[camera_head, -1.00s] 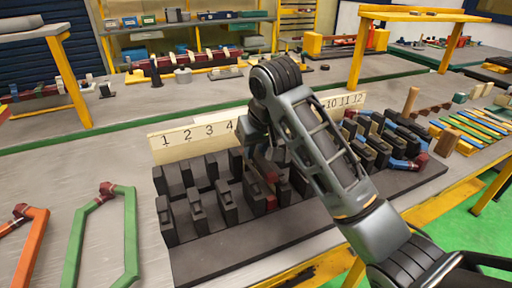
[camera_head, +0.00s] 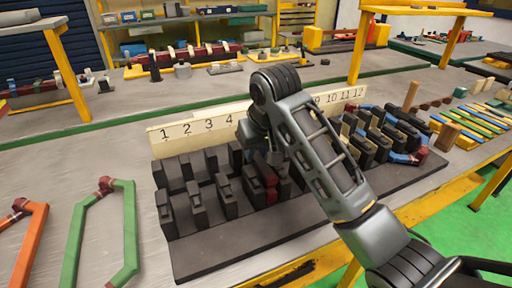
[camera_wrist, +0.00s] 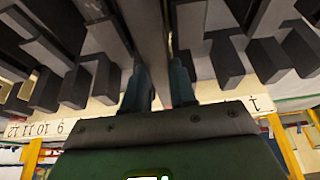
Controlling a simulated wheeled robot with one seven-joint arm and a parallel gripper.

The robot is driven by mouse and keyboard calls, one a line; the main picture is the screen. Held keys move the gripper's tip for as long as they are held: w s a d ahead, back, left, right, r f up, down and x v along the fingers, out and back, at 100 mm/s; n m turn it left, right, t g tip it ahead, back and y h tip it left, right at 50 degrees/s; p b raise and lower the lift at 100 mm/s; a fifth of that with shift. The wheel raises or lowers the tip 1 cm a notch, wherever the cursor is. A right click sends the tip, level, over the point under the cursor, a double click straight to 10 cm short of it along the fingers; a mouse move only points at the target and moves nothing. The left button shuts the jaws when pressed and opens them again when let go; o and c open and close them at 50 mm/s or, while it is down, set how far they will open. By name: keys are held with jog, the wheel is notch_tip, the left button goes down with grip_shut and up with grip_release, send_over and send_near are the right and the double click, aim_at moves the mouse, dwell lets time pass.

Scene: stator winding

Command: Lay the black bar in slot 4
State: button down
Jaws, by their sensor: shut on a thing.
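A dark slotted block (camera_head: 215,250) lies on the bench, with several upright dark teeth in rows. A pale number strip (camera_head: 205,128) stands behind it; 1 to 4 and 9 to 12 are readable, and my arm hides the middle numbers. My gripper (camera_head: 262,150) is low over the block, just right of the 4, its tips hidden in the head view. In the wrist view my gripper (camera_wrist: 162,88) is shut on the long dark bar (camera_wrist: 151,40), which runs away between rows of teeth. I cannot tell whether the bar touches the slot floor.
A dark red piece (camera_head: 267,176) sits among the teeth beside my gripper. Blue and red pieces (camera_head: 405,157) fill the block's right part. A green loop (camera_head: 128,235) and an orange loop (camera_head: 30,245) lie on the clear bench at left.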

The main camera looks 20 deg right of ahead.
aim_at(256, 155)
jog(key=shift+s+f, duration=0.1)
jog(key=shift+f, duration=1.1)
dwell(0.7)
jog(key=c, duration=0.8)
grip_release()
jog(key=shift+f, duration=0.1)
jog(key=shift+r+p, duration=0.95)
jog(key=shift+p, duration=0.2)
notch_tip(256, 155, up, 3)
jog(key=p, duration=0.3)
jog(key=shift+r, duration=0.1)
notch_tip(256, 155, up, 2)
jog(key=shift+r+p, duration=0.1)
jog(key=shift+p, duration=0.75)
jog(key=shift+r, duration=1)
